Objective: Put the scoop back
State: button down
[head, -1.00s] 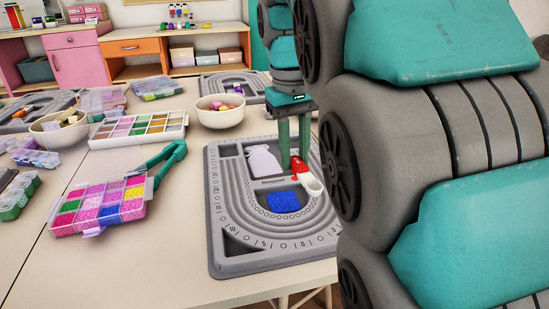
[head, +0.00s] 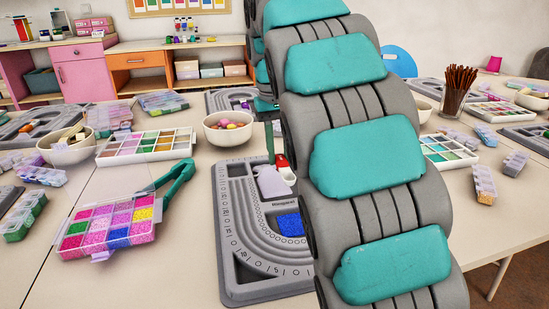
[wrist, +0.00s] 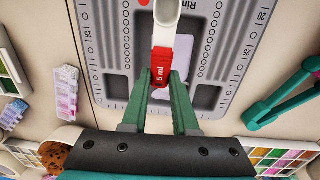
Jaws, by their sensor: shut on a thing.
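The scoop has a red handle (wrist: 162,68) marked "5 ml" and a white bowl (wrist: 167,14). My gripper (wrist: 161,82) is shut on the red handle, with a green finger on each side. In the head view the red handle (head: 281,160) shows beside a green finger (head: 270,145), over the upper part of the grey bead board (head: 227,235). A pale lilac pouch-shaped thing (head: 271,184) is at the board's upper part, partly behind the scoop in the wrist view. My arm hides the board's right side. I cannot tell the scoop's height above the board.
A bowl (head: 228,128) stands behind the board. A cup of brown sticks (head: 455,92) stands right of my arm.

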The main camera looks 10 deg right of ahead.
aim_at(275, 176)
jog(key=shift+w+a+f, duration=0.1)
jog(key=shift+w+a, duration=0.1)
jog(key=shift+w, duration=1.1)
jog(key=shift+f+p, duration=0.3)
jog(key=shift+f, duration=1.45)
jog(key=shift+f, duration=0.5)
jog(key=shift+s+f, duration=0.1)
jog(key=shift+f, duration=0.05)
jog(key=c, duration=0.7)
grip_release()
jog(key=shift+r, duration=0.2)
